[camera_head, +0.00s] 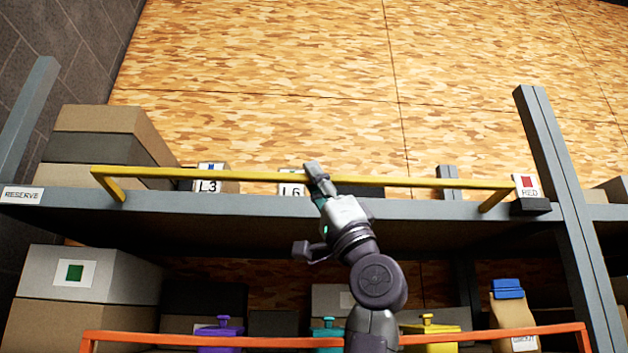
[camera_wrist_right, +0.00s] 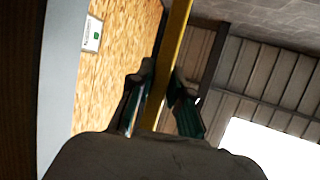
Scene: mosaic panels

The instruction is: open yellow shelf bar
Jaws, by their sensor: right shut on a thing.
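The yellow shelf bar (camera_head: 400,182) runs across the front of the upper shelf, with a short bent arm at each end. My right gripper (camera_head: 316,178) reaches up from below and is shut on the bar near its middle. In the right wrist view the yellow bar (camera_wrist_right: 170,75) passes between the two fingers of the right gripper (camera_wrist_right: 163,105). My left gripper is in neither view.
Boxes (camera_head: 105,145) and labelled bins stand on the upper shelf (camera_head: 250,205). An orange bar (camera_head: 250,341) crosses the lower shelf, before purple, teal and yellow containers. Grey uprights (camera_head: 560,180) flank the shelf. A small black block (camera_head: 531,206) sits at the right end.

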